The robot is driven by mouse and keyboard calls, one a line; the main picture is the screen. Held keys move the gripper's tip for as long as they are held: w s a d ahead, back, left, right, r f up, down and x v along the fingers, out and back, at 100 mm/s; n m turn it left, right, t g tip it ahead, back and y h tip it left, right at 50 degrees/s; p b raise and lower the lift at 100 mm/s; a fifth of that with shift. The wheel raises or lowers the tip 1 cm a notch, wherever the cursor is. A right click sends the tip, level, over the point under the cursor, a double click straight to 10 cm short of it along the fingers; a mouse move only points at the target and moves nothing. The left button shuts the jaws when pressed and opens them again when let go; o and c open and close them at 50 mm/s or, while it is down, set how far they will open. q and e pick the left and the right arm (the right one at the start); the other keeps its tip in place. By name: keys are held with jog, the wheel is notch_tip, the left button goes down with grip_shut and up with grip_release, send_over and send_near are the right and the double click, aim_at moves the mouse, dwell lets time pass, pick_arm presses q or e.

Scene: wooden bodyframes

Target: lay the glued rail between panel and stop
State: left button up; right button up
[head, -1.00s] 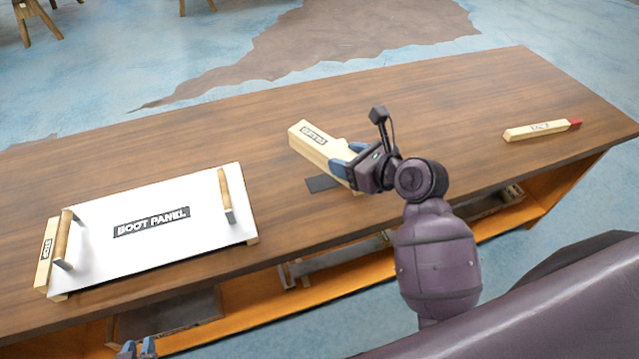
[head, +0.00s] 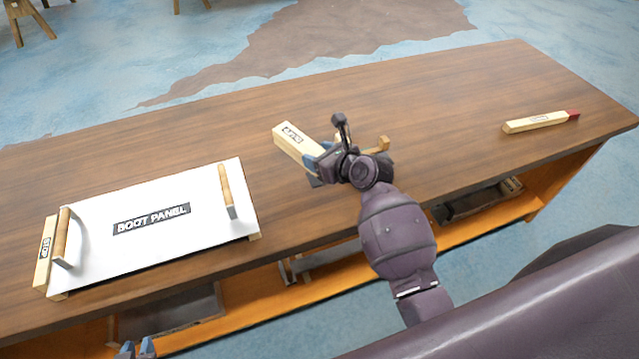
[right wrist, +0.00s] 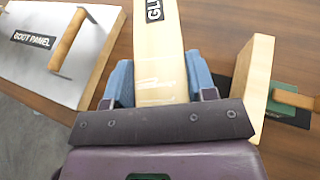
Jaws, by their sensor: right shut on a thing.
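The glued rail (head: 291,138) is a pale wooden bar with a dark label; it also shows in the right wrist view (right wrist: 160,45). My right gripper (head: 322,162) is shut on it, blue fingers on both sides (right wrist: 160,85). Its height above the table is hard to tell. The white boot panel (head: 150,240) lies at the left of the table, with two wooden handles. My left gripper (head: 137,349) shows only blue fingertips, slightly apart, at the bottom edge.
A red-tipped stick (head: 538,122) lies at the right. Table between panel and rail is clear.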

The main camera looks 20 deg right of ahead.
notch_tip(320, 180, down, 6)
jog(key=shift+f+b, duration=0.1)
jog(key=shift+b, duration=0.55)
notch_tip(320, 180, down, 4)
jog(key=shift+r+b, duration=0.15)
jog(key=shift+b, duration=0.45)
jog(key=shift+r, duration=0.1)
jog(key=o, duration=1.1)
jog(key=shift+f, duration=0.2)
